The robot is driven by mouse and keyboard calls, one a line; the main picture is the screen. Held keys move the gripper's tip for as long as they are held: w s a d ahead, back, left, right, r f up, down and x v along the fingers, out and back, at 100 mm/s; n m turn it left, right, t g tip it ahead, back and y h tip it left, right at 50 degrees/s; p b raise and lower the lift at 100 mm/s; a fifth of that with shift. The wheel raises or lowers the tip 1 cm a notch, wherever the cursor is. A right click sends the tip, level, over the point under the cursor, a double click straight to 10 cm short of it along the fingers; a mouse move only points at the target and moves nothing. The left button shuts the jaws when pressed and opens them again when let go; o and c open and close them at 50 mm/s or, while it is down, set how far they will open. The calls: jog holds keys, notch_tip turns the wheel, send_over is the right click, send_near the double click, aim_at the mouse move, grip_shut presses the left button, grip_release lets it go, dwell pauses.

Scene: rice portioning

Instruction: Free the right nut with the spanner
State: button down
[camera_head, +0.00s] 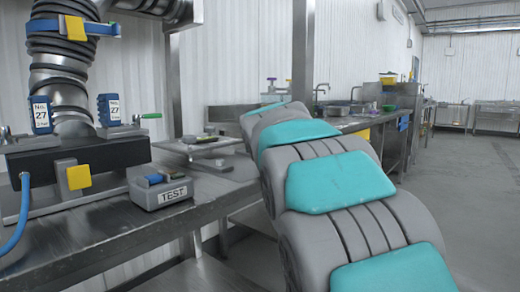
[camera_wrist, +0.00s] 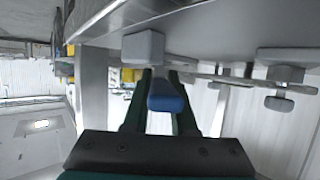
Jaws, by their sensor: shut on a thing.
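In the wrist view my gripper (camera_wrist: 160,78) reaches forward with its two dark green fingers. The fingers are shut on a blue piece (camera_wrist: 166,97), seen end-on like the end of a handle. No spanner jaw shows, so I cannot tell for sure that it is the spanner. Just beyond the fingers is a grey block (camera_wrist: 143,46) against a grey surface. To the right are grey knob-like parts (camera_wrist: 280,75); I cannot tell whether any is a nut. In the head view my own arm's links hide my gripper, and no nut can be made out.
The metal bench (camera_head: 80,255) on the left carries a dark box (camera_head: 75,163) with a ribbed duct (camera_head: 62,75), blue blocks marked 27 (camera_head: 40,114) and a grey TEST box (camera_head: 161,192). A small tray (camera_head: 199,146) stands behind. Open floor (camera_head: 470,180) lies to the right.

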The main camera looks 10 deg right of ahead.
jog(key=shift+d+r, duration=0.1)
jog(key=shift+r, duration=0.05)
jog(key=shift+s+d+p, duration=0.1)
jog(key=shift+p, duration=0.35)
jog(key=shift+d+n+y+p, duration=0.15)
jog(key=shift+n+y+p, duration=0.25)
jog(key=shift+y, duration=0.1)
jog(key=shift+d, duration=0.1)
jog(key=shift+d+n+t+y+p, duration=0.2)
jog(key=shift+n+t+y+p, duration=0.15)
jog(key=shift+p, duration=0.35)
jog(key=shift+d, duration=0.1)
